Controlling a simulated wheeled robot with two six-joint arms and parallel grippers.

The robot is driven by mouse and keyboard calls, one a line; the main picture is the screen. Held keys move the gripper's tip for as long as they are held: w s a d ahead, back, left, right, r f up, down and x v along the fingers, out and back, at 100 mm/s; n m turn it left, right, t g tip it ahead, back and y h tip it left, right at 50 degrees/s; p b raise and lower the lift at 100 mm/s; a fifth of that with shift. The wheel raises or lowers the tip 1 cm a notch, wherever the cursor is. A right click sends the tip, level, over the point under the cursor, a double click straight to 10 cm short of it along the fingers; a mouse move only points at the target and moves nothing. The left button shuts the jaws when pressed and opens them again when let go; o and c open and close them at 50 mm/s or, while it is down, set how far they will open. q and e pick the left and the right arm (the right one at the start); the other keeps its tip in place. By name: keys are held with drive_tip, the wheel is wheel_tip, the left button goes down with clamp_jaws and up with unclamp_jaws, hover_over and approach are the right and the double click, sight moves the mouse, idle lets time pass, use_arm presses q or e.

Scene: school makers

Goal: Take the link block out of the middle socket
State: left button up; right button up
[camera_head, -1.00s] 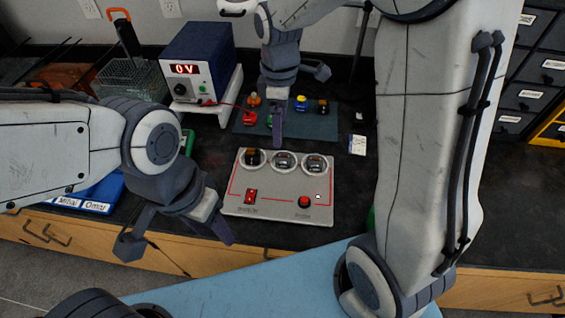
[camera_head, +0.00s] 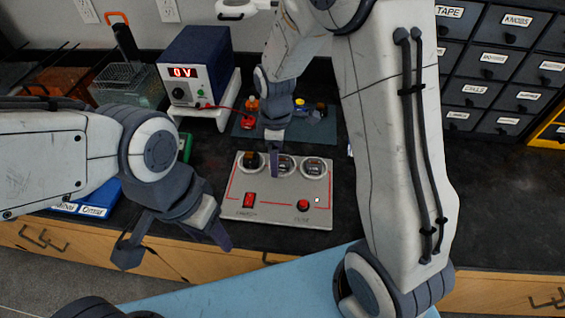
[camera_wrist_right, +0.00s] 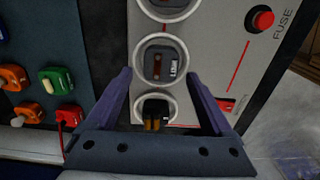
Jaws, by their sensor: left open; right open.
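A grey panel (camera_head: 235,207) lies on the dark bench with a row of three round sockets. The middle socket (camera_head: 284,165) shows in the right wrist view (camera_wrist_right: 141,62), where the link block (camera_wrist_right: 156,64) in it looks dark with a brown strip and a pale marking. The left socket, lowest in the wrist view (camera_wrist_right: 138,104), holds a black and orange piece (camera_wrist_right: 154,112). My right gripper (camera_head: 275,168) is open and empty over the panel, near the left and middle sockets; its exact height is unclear. My left gripper (camera_head: 175,248) is open and empty in front of the bench, left of the panel.
A blue power supply (camera_head: 197,65) reading 0 V stands on a white stand behind. A mat (camera_head: 325,128) with coloured plugs lies behind the panel, partly hidden by my right arm. A wire basket (camera_head: 128,82) and blue tray (camera_head: 104,200) are left. The bench right of the panel looks clear.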

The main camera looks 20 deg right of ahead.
drive_tip(key=shift+c, duration=0.3)
clamp_jaws()
